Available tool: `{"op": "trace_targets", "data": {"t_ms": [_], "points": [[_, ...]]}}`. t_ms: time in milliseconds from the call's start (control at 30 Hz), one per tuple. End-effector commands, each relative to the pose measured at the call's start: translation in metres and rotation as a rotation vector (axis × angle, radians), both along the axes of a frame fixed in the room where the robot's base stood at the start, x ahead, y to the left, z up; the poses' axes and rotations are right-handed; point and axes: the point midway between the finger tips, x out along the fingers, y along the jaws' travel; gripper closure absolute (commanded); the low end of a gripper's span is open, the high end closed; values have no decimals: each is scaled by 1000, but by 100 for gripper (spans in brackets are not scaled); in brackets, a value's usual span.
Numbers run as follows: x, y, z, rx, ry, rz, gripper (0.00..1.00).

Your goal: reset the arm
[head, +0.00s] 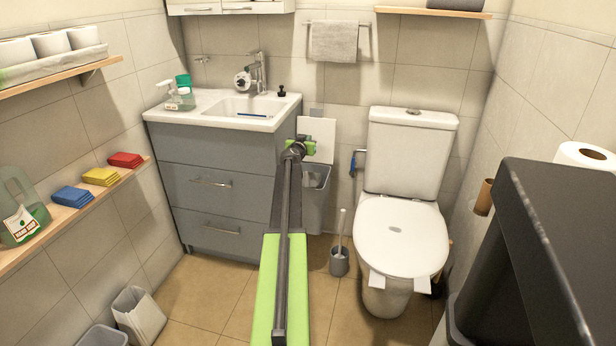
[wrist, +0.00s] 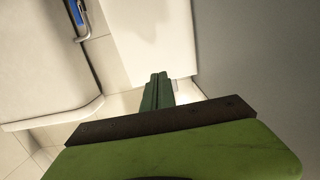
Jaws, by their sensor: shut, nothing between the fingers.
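My arm (head: 283,240) reaches forward through the middle of the head view, between the grey vanity and the toilet. My gripper (head: 304,147) is at its far end, small, in front of a white upright panel (head: 321,130) above a grey bin. In the wrist view my gripper's dark green fingers (wrist: 158,91) are together and empty, beyond the green body. A white panel (wrist: 148,38) is behind the fingertips. I cannot tell the distance between them.
The grey vanity (head: 215,180) stands left of my arm and the white toilet (head: 403,225) stands right. A toilet brush (head: 339,260) is on the floor between arm and toilet. A black surface (head: 535,240) fills the right foreground. Shelves line the left wall.

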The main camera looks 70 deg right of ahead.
Motion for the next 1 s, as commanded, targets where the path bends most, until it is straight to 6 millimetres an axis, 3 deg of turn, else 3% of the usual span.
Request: {"op": "trace_targets", "data": {"t_ms": [500, 667, 800, 1000], "points": [[0, 4, 2, 1, -3, -1, 100], [-1, 23, 44, 78, -145, -42, 100], [4, 56, 86, 232, -388, -111, 100], [24, 103, 118, 450, -672, -185, 100]]}}
